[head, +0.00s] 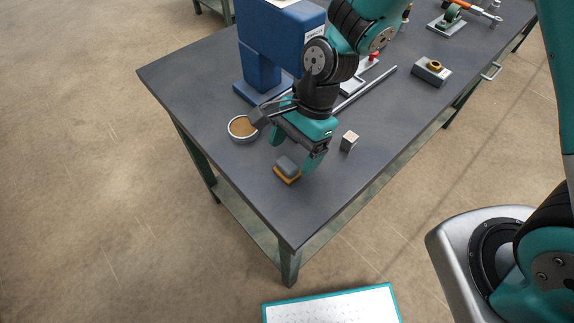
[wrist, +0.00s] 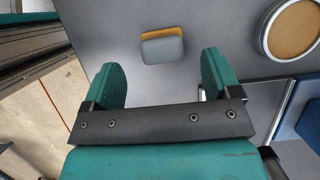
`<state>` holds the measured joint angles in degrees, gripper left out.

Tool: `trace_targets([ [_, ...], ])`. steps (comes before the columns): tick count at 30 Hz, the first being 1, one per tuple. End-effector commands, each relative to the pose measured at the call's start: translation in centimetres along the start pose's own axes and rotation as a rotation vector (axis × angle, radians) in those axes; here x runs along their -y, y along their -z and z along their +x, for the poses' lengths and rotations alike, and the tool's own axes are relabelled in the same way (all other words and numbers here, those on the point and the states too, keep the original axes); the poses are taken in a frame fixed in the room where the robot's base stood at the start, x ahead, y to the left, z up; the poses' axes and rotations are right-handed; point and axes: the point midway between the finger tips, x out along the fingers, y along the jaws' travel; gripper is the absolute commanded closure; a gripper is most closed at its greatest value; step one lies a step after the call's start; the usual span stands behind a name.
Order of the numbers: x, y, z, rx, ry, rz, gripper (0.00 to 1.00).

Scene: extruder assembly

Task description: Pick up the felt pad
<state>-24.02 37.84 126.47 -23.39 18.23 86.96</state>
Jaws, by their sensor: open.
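A small grey block with an orange-tan layer, which I take as the felt pad (head: 286,166), lies on the grey table near its front corner. In the wrist view the grey pad (wrist: 162,51) shows its rounded top, with the tan edge behind it. My gripper (head: 293,149) is above the pad, pointing down, with its teal fingers apart. In the wrist view the pad lies in line with the gap between the fingers (wrist: 160,64), touching neither. Nothing is held.
A round dish (head: 243,138) with a tan inside stands left of the pad. A small metal block (head: 349,141) stands to its right. A blue machine (head: 262,50) stands behind, beside a metal rod (head: 365,89). The table's front corner is clear.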

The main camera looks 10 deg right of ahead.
Motion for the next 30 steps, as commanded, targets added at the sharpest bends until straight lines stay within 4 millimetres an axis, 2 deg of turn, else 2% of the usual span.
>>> trace_targets([
  [7,0.1,0.0,3.6,0.0,-0.004,0.0,0.17],
  [16,0.1,0.0,4.2,-0.001,-0.001,0.0,0.17],
  [23,0.1,0.0,4.1,0.0,-0.001,0.0,0.7],
  [25,0.1,0.0,4.1,0.0,-0.001,0.0,0.71],
  [26,0.1,0.0,4.1,0.0,-0.001,0.0,0.74],
  [30,0.1,0.0,4.1,0.0,-0.001,0.0,0.75],
])
